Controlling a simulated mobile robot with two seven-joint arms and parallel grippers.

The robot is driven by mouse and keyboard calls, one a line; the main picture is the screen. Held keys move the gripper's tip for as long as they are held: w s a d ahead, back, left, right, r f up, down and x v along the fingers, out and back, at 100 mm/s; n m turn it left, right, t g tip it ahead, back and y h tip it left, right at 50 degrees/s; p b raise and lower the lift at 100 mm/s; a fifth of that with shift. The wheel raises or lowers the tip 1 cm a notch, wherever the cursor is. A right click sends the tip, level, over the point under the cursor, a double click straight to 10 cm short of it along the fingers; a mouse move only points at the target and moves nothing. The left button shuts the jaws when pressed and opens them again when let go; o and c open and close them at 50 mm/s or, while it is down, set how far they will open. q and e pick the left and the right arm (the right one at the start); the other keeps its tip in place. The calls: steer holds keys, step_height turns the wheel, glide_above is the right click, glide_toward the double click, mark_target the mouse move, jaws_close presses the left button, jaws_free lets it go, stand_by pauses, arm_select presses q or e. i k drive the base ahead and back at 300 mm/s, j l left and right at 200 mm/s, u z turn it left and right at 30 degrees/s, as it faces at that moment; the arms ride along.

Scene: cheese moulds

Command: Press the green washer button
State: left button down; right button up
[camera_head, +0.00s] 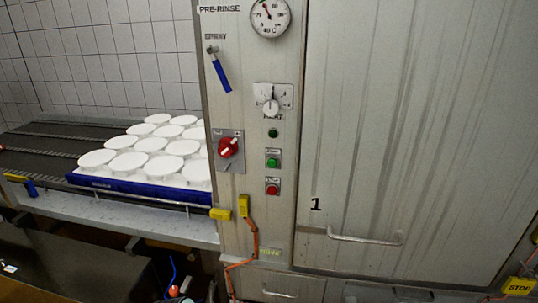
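The green washer button (273,162) sits on a small plate on the narrow control panel (236,128) of the washer. A red button (272,188) is directly below it, and a small dark green lamp or button (273,133) is above it. Nothing covers the green button. Neither of my grippers shows in the head view.
A red rotary switch (229,147) and a blue-handled lever (221,75) are to the left. White moulds (151,144) stand in a blue tray (130,189) on the conveyor. The closed door (420,130) has a handle (365,238).

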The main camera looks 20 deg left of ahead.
mark_target(271, 163)
steer(key=i+j+z, duration=0.15)
steer(key=j, duration=0.65)
steer(key=j+z, duration=0.15)
steer(key=j, duration=0.6)
steer(key=i, duration=0.05)
